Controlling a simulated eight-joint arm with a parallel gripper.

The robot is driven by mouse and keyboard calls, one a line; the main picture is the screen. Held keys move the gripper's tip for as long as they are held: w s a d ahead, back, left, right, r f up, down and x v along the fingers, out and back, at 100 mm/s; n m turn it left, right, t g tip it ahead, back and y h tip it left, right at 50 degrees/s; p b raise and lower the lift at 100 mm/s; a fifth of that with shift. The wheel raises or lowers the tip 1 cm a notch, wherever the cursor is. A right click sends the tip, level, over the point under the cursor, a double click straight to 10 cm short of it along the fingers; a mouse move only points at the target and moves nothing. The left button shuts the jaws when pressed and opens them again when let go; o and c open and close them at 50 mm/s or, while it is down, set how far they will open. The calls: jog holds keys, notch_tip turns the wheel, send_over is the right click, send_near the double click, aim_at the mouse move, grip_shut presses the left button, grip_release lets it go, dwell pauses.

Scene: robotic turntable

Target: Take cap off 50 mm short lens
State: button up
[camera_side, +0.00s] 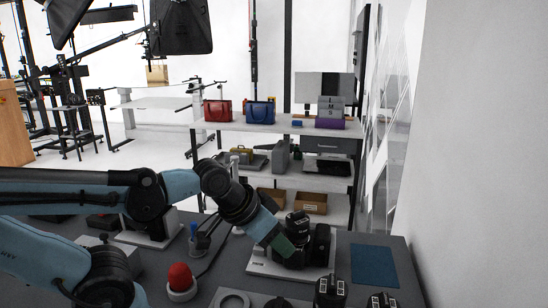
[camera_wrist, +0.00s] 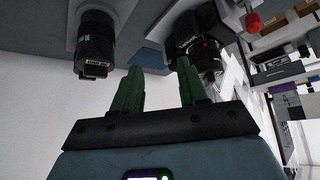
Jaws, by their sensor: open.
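My gripper (camera_side: 292,253) reaches down from the left to the white stand (camera_side: 262,263), close beside the black camera gear on it. In the wrist view my gripper (camera_wrist: 158,78) has its two green fingers apart, with nothing between them. A black lens (camera_side: 297,222) shows at the stand, partly behind my gripper. Two more black lenses stand at the table's front edge, one nearer the middle (camera_side: 331,291) and one to its right (camera_side: 381,300). A black lens with white lettering (camera_wrist: 96,45) shows at the left in the wrist view. I cannot tell which lens is the 50 mm short one.
A blue mat (camera_side: 375,266) lies to the right. Shelves with bags and boxes stand behind. The wall closes the right side.

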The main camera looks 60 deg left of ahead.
jog(key=shift+o, duration=0.2)
jog(key=w+a+r+g, duration=0.3)
jog(key=w+r+g, duration=0.1)
jog(key=w+r, duration=0.35)
jog(key=g, duration=0.3)
send_over(299, 211)
jog(key=f, duration=0.2)
jog(key=shift+w+d+f, duration=0.25)
jog(key=shift+f, duration=0.15)
jog(key=shift+s+a+f, duration=0.1)
jog(key=shift+s+f, duration=0.05)
jog(key=shift+f, duration=1.2)
jog(key=shift+s+a+f, duration=0.1)
jog(key=shift+s+f, duration=0.05)
jog(key=shift+f, duration=1.2)
grip_shut()
